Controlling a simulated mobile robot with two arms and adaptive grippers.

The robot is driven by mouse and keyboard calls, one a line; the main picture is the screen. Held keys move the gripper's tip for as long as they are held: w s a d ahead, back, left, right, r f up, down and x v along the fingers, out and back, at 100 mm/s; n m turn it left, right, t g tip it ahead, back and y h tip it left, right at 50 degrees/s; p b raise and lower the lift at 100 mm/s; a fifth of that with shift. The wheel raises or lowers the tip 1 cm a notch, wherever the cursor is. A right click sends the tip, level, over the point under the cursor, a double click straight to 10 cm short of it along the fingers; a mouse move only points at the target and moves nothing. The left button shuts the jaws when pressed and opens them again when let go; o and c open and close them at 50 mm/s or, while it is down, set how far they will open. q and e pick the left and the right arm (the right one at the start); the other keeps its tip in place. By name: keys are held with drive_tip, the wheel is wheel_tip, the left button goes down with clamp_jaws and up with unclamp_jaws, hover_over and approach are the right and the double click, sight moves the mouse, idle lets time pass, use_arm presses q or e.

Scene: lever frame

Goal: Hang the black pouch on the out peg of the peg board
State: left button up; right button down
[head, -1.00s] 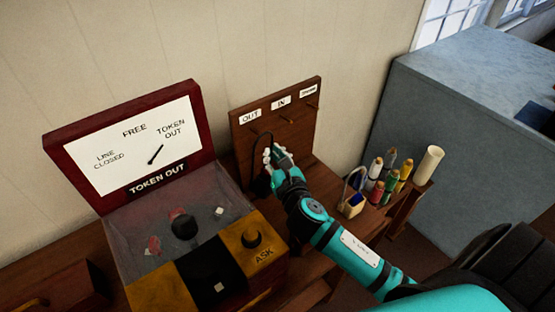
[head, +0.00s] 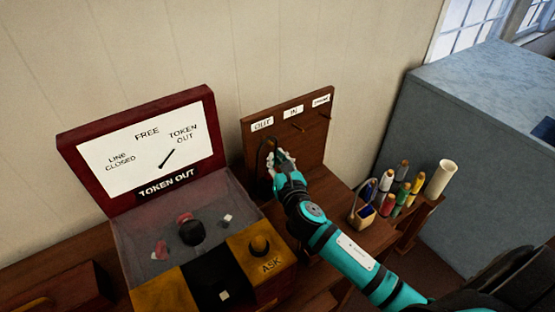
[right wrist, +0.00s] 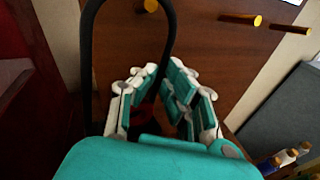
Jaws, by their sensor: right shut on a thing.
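My right gripper (head: 282,163) is at the lower left of the brown peg board (head: 318,140), in front of it. It is shut on the black pouch, whose thin black strap loop (head: 260,152) rises above the fingers. In the right wrist view the strap (right wrist: 88,60) arches up past the top edge, and the out peg's brass tip (right wrist: 150,5) shows inside the arch. I cannot tell whether the loop is around the peg or in front of it. The pouch's body is mostly hidden by the fingers. The OUT label (head: 262,124) is above. My left gripper is not in view.
Two other pegs stick out under the IN label (head: 293,112) and the label right of it. The red-framed token instrument (head: 140,150) stands close on the left.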

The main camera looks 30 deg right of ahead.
drive_tip(key=shift+r, duration=0.1)
drive_tip(key=c, duration=1.4)
unclamp_jaws()
drive_tip(key=v, duration=1.2)
drive_tip(key=shift+s, duration=0.1)
